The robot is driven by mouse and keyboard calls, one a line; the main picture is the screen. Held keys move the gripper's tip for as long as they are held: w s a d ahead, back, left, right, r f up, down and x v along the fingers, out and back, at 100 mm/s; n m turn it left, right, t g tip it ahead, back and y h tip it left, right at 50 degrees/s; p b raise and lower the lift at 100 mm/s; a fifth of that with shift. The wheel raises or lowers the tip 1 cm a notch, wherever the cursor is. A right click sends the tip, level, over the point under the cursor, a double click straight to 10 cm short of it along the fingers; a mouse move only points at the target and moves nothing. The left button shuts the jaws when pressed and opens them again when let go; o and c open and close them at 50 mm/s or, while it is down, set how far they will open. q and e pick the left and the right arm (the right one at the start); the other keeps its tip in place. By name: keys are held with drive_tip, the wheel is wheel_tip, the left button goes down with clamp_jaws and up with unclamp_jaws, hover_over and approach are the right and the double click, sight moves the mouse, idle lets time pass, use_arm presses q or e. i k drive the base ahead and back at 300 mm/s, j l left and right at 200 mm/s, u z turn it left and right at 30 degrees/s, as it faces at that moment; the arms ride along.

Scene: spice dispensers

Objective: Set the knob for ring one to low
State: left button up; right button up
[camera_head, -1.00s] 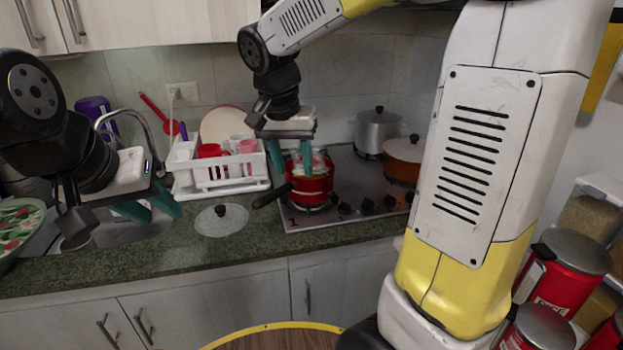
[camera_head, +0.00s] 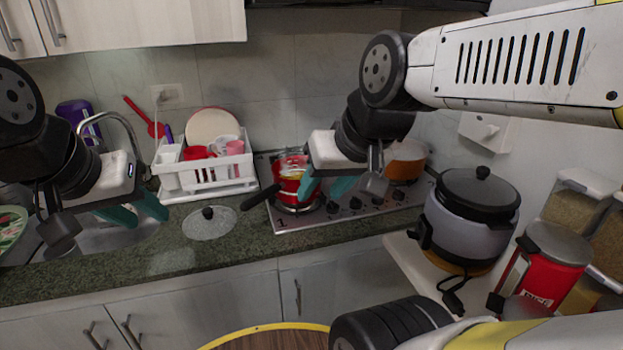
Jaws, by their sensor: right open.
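The cooktop (camera_head: 300,222) is set in the counter, with a "1" marked at its front left corner. Several dark knobs (camera_head: 355,203) line its front edge. Their settings are too small to read. A red pot (camera_head: 286,186) with its handle to the left stands on the front left ring. My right gripper (camera_head: 326,188) is open and empty, its teal fingers between the red pot and the left knobs in the picture. I cannot tell whether it touches anything. My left gripper (camera_head: 137,214) is open and empty by the sink, far from the knobs.
A glass lid (camera_head: 209,224) lies on the counter left of the cooktop, near the white dish rack (camera_head: 212,174). An orange pot (camera_head: 406,161) sits at the back right. A rice cooker (camera_head: 470,225) and red canisters (camera_head: 545,272) stand on the right.

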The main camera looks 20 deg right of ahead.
sight(332, 208)
drive_tip(key=z, duration=0.85)
